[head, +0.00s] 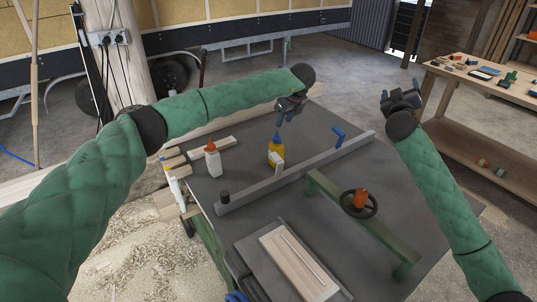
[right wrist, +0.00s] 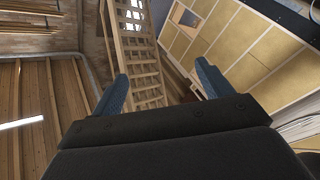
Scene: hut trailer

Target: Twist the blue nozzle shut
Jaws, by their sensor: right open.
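The blue nozzle (head: 277,136) tops a yellow bottle with a white label (head: 276,154). The bottle stands upright on the dark worktable, behind the long grey rail. My left gripper (head: 285,117) hangs just above the nozzle, pointing down, apparently apart from it. Its fingers are too small to tell how far they are spread. My right gripper (head: 401,90) is raised at the table's right side, away from the bottle. In the right wrist view its two blue fingers (right wrist: 163,85) are spread wide with nothing between them. The nozzle does not show in that view.
A white bottle with a red tip (head: 212,160) stands left of the yellow one. A grey rail (head: 295,175) crosses the table (head: 320,125). A green beam with a handwheel (head: 360,205) lies nearer. A wooden shelf (head: 490,140) stands right.

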